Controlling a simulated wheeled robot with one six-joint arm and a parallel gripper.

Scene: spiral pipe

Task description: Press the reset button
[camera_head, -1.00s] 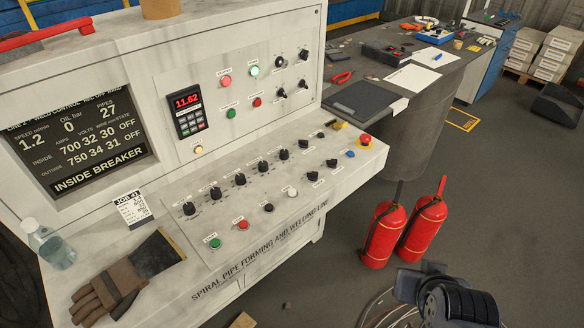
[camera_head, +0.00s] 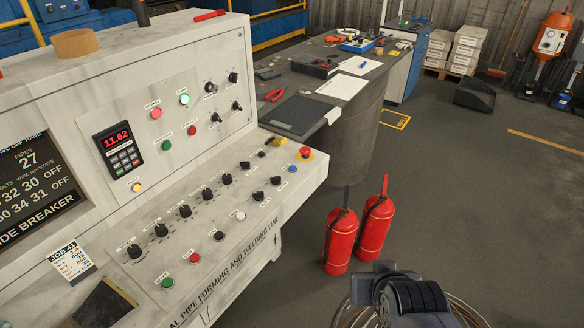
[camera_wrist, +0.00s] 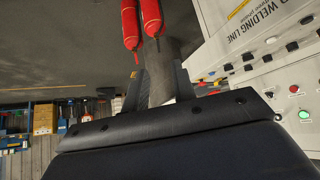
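The grey-white control console (camera_head: 290,212) fills the left of the head view. Its sloping panel has a green button (camera_head: 167,283), a red button (camera_head: 194,257), a black button (camera_head: 218,235), a white button (camera_head: 239,215), a blue button (camera_head: 292,169) and a red mushroom button (camera_head: 305,152). Labels are too small to read, so I cannot tell which is reset. My arm's dark end shows at bottom right in the head view, apart from the console. In the wrist view my gripper (camera_wrist: 157,78) has its fingers apart, with nothing held; the console is at right.
Two red fire extinguishers (camera_head: 341,242) stand on the floor between the console and my arm. A coiled cable (camera_head: 462,312) lies beside my arm. A grey workbench (camera_head: 352,140) with tools stands behind the console. The floor at right is open.

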